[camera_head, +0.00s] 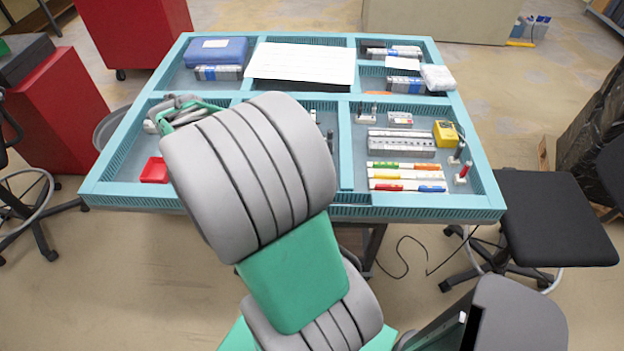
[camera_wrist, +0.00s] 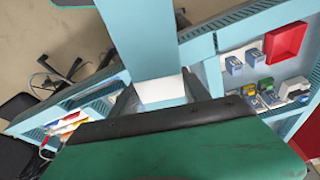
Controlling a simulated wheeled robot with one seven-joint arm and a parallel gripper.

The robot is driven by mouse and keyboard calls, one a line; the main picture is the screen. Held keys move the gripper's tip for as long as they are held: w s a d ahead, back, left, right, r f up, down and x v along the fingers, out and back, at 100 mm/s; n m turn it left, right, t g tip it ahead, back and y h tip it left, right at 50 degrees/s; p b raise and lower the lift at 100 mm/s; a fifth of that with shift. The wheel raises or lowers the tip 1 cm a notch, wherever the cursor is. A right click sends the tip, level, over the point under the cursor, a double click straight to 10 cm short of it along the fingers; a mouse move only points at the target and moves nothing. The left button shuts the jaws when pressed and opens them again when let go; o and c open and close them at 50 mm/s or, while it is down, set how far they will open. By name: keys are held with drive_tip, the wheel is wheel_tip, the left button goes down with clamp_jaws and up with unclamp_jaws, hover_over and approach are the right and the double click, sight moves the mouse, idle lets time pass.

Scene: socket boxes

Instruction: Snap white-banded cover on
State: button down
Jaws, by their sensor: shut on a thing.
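The white-banded cover (camera_wrist: 140,40) is a long, flat light-blue strip with a white band (camera_wrist: 162,90) across it. In the wrist view it runs from the top edge down to between my fingers. My gripper (camera_wrist: 160,94) is shut on it at the white band, with one dark finger on each side. In the head view my own arm hides both the gripper and the cover. Light-blue slotted ducts (camera_head: 346,150) frame and divide the table. I cannot tell whether the cover touches a duct.
A red tray (camera_wrist: 285,42) and several small blue socket boxes (camera_wrist: 235,64) lie right of the cover. Markers (camera_head: 405,177), a yellow meter (camera_head: 446,132) and a blue case (camera_head: 217,51) sit in compartments. A black chair (camera_head: 555,215) stands at the right.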

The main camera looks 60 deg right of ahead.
drive_tip(key=s+d+f+m+g+y+p, duration=0.1)
drive_tip(key=s+d+f+m+g, duration=0.15)
drive_tip(key=s+d+m, duration=0.65)
drive_tip(key=s+d+f+m+g+y, duration=0.1)
drive_tip(key=s+d+f+m, duration=0.45)
drive_tip(key=s, duration=0.55)
drive_tip(key=shift+w+d+f+m+b, duration=0.1)
drive_tip(key=shift+d+f+m+b, duration=0.2)
drive_tip(key=shift+f+b, duration=0.55)
drive_tip(key=shift+d+f+m+b, duration=0.2)
drive_tip(key=shift+f+b, duration=0.3)
drive_tip(key=shift+f, duration=0.5)
drive_tip(key=shift+a, duration=0.1)
drive_tip(key=shift+f+b, duration=0.15)
drive_tip(key=shift+b, duration=0.2)
drive_tip(key=shift+f+b, duration=0.2)
drive_tip(key=shift+b, duration=0.1)
drive_tip(key=shift+f+b, duration=0.65)
drive_tip(key=shift+f, duration=0.1)
drive_tip(key=shift+c, duration=2.2)
unclamp_jaws()
drive_tip(key=shift+r, duration=0.1)
